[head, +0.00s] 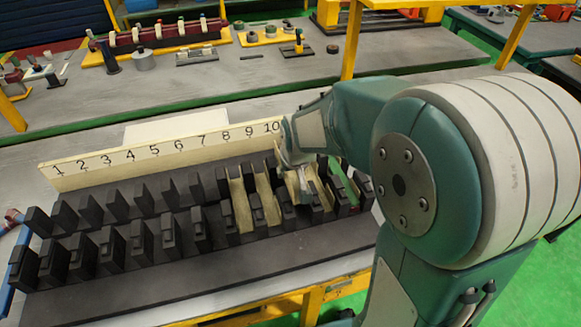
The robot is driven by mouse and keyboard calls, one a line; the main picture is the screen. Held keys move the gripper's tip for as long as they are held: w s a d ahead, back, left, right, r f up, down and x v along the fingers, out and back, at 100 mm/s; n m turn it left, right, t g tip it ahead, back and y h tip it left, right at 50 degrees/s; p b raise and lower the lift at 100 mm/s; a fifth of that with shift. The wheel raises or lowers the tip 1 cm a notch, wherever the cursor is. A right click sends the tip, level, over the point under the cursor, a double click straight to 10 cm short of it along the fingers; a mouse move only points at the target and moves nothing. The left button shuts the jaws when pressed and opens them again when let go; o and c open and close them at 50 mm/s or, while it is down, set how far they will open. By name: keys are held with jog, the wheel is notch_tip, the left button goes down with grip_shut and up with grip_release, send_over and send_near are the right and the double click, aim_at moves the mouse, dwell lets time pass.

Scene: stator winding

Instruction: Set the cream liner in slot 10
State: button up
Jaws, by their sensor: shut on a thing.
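My gripper (301,190) is at the right part of the slotted block, reaching down between the dark teeth. It is shut on a cream liner (292,180), which shows as a pale strip at the third lined slot from the left, roughly in line with the number 10 on the cream number board (160,152). The gripper hides part of this liner, so I cannot tell if it touches the slot floor. Two more cream liners lie in the slots just left of it, a left one (241,203) and a right one (267,196).
A green strip (343,180) lies among the teeth right of my gripper. The slots on the left are empty between dark teeth (117,206). My arm hides the block's right end and the board's. A bench (200,75) with parts stands behind.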

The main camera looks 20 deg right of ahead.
aim_at(292, 179)
jog(key=shift+f, duration=2.9)
jog(key=o, duration=0.9)
jog(key=shift+r, duration=0.8)
jog(key=shift+r, duration=3.75)
